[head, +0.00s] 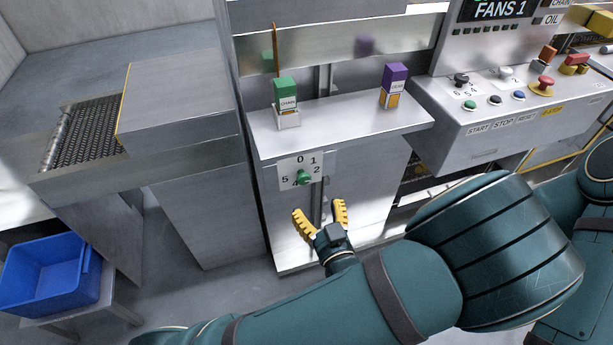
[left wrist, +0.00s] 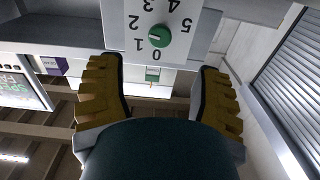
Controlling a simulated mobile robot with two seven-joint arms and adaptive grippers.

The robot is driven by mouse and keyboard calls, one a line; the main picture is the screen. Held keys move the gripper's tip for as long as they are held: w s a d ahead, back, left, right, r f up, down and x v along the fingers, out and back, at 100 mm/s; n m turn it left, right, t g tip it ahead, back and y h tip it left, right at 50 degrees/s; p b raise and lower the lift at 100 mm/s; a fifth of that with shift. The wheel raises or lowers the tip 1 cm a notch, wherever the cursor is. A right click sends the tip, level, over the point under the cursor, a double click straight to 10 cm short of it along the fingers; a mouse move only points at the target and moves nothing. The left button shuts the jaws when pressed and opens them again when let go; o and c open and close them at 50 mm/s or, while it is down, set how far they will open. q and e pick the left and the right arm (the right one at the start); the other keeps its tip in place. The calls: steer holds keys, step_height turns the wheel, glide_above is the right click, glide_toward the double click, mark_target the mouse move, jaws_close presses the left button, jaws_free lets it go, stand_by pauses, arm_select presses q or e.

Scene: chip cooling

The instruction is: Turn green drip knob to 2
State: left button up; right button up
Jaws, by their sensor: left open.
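The green knob (head: 303,177) sits on a white dial plate (head: 288,166) on the front of a metal cabinet. The plate has printed numbers, including 0, 1, 2, 4 and 5. In the left wrist view the knob (left wrist: 158,36) and numbers appear upside down. A small pale mark on the knob lies toward the 0 and 1 side; its exact number is unclear. My left gripper (head: 320,213) is open and empty below the plate, its yellow fingers spread and apart from the knob. In the left wrist view its fingers (left wrist: 159,68) flank the knob's line. My right gripper is out of view.
Above the knob, a shelf (head: 350,122) bears a green box (head: 286,90) in a holder and a purple box (head: 394,78). A button panel (head: 500,115) stands at right. A blue crate (head: 50,275) sits at lower left. The space before the dial is clear.

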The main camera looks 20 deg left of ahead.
mark_target(305, 180)
arm_select(q)
steer(key=x, duration=0.9)
steer(key=shift+w+a+b, duration=0.2)
steer(key=shift+w+b, duration=0.1)
steer(key=shift+b, duration=0.05)
